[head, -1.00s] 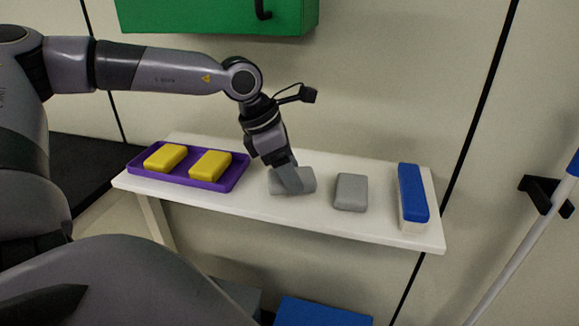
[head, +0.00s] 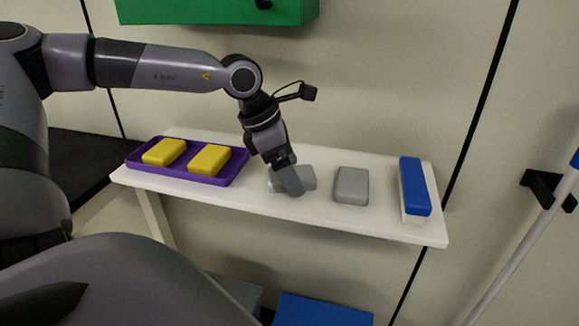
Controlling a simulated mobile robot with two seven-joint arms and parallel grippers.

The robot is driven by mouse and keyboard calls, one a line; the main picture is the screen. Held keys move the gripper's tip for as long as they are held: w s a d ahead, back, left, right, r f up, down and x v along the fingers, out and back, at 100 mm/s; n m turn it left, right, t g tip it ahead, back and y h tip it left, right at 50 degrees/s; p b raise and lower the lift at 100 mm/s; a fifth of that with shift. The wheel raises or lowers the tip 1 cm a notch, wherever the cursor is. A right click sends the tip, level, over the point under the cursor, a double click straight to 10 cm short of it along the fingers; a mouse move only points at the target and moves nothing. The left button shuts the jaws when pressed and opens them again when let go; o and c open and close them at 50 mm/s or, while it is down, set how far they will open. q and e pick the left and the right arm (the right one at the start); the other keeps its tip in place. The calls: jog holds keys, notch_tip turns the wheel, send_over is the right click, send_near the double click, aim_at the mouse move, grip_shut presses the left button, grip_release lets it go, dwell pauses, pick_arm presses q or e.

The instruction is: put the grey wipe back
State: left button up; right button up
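Two grey wipes lie on the white shelf (head: 240,194). The left grey wipe (head: 308,178) is partly hidden by my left gripper (head: 290,184), which reaches down onto it from above. One finger crosses the front of this wipe; the other finger is hidden, so I cannot tell whether the gripper is closed on it. The right grey wipe (head: 351,186) lies free, a short gap to the right. My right gripper is not in view.
A purple tray (head: 185,171) with two yellow blocks (head: 209,160) is at the shelf's left. A blue-topped white brush or block (head: 413,187) is near the right end. A green cabinet (head: 215,10) hangs above. Bare shelf lies between the right wipe and the blue-topped item.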

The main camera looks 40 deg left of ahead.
pick_arm(q)
jog(key=shift+s+a+r, duration=0.1)
jog(key=shift+a+r, duration=0.05)
jog(key=shift+r, duration=0.35)
jog(key=v, duration=0.4)
jog(key=shift+s+a+r, duration=0.1)
jog(key=shift+r, duration=0.3)
jog(key=shift+s+a+r, duration=0.15)
jog(key=shift+s+r, duration=0.1)
jog(key=shift+r, duration=0.35)
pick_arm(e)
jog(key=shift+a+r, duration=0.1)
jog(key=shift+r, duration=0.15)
